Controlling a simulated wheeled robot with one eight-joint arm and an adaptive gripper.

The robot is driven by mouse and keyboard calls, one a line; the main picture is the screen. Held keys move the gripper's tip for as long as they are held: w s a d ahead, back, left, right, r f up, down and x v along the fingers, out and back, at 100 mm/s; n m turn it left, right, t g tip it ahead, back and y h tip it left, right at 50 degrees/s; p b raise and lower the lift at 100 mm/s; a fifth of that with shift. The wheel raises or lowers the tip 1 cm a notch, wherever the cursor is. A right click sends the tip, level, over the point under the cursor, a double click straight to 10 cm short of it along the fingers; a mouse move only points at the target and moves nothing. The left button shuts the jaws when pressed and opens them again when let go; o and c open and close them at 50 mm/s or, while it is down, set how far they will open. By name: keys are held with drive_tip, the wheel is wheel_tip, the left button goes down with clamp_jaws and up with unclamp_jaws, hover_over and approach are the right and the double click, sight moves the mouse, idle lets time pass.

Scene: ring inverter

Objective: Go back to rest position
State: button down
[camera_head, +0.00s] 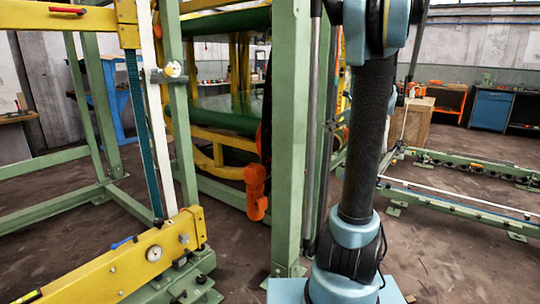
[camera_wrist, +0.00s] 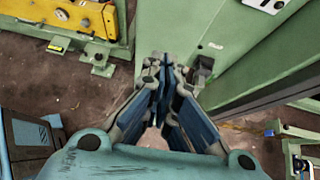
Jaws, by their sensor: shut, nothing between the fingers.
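My gripper (camera_wrist: 165,68) shows in the wrist view with its fingertips together and nothing between them. It points toward the lower part of a green post (camera_wrist: 225,50), and I cannot tell the exact gap. In the head view my arm (camera_head: 365,140) rises in front of the scene, right of the green post (camera_head: 290,130). My gripper does not show in the head view.
A yellow beam with a dial (camera_head: 110,270) stands at the lower left. Low green rails (camera_head: 450,205) lie at the right. Brown floor (camera_head: 60,240) shows between the frames.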

drive_tip(key=s+a+f+n+g+h, duration=0.1)
drive_tip(key=s+a+f+n+h, duration=0.2)
drive_tip(key=s, duration=0.4)
drive_tip(key=s+a+f+n+g, duration=0.1)
drive_tip(key=s+a+f+n, duration=0.2)
drive_tip(key=s+n, duration=0.25)
drive_tip(key=s+a+f+n+g+h, duration=0.15)
drive_tip(key=s+f+n, duration=0.25)
drive_tip(key=s, duration=0.4)
drive_tip(key=s+d+f+n+h, duration=0.2)
drive_tip(key=s+f+n+h, duration=0.3)
drive_tip(key=s+f+n, duration=0.6)
drive_tip(key=shift+s+d+f+n, duration=0.25)
drive_tip(key=shift+s+n, duration=0.4)
drive_tip(key=shift+s, duration=1.05)
drive_tip(key=shift+r, duration=0.1)
